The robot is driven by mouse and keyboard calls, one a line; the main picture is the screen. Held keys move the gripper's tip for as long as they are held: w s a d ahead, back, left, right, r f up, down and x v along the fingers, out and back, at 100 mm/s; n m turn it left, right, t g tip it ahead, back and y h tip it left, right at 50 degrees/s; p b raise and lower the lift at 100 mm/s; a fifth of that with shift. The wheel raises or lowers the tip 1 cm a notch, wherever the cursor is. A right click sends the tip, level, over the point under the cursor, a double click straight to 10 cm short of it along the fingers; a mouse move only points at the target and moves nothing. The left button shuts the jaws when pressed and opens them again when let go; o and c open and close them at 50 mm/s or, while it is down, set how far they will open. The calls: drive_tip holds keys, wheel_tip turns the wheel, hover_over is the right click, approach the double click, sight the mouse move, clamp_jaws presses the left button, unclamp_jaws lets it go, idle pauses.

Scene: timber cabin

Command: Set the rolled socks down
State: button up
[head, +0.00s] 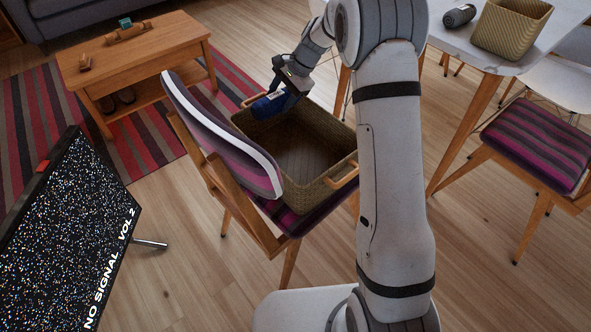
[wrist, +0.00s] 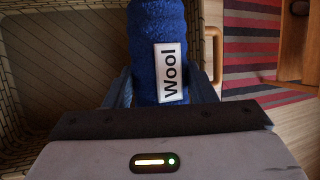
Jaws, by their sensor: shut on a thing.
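The rolled socks (head: 271,105) are a dark blue roll with a white label. The label reads "Wool" in the wrist view, where the blue roll (wrist: 156,28) stands out past the gripper body. My gripper (head: 285,92) is shut on the roll at the far left end of a woven basket (head: 262,141). The basket sits on a striped chair seat, and its inside looks empty in the head view. In the wrist view the basket's wall and wooden handle (wrist: 212,55) show beside the roll. I cannot tell the height of the roll over the basket.
The chair's backrest (head: 225,140) stands left of the basket. A white table (head: 482,45) at the upper right bears another basket (head: 510,28) and a dark grey roll (head: 459,15). A wooden coffee table (head: 140,55) and a static-filled screen (head: 70,230) are on the left.

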wheel_tip(320, 180, down, 4)
drive_tip(key=shift+f+b, duration=0.15)
drive_tip(key=shift+b, duration=1)
drive_tip(key=b, duration=0.4)
approach(274, 142)
drive_tip(key=x, duration=0.4)
drive_tip(key=shift+a+f, duration=0.1)
drive_tip(key=shift+f, duration=0.15)
drive_tip(key=shift+r, duration=0.1)
drive_tip(key=o, duration=1)
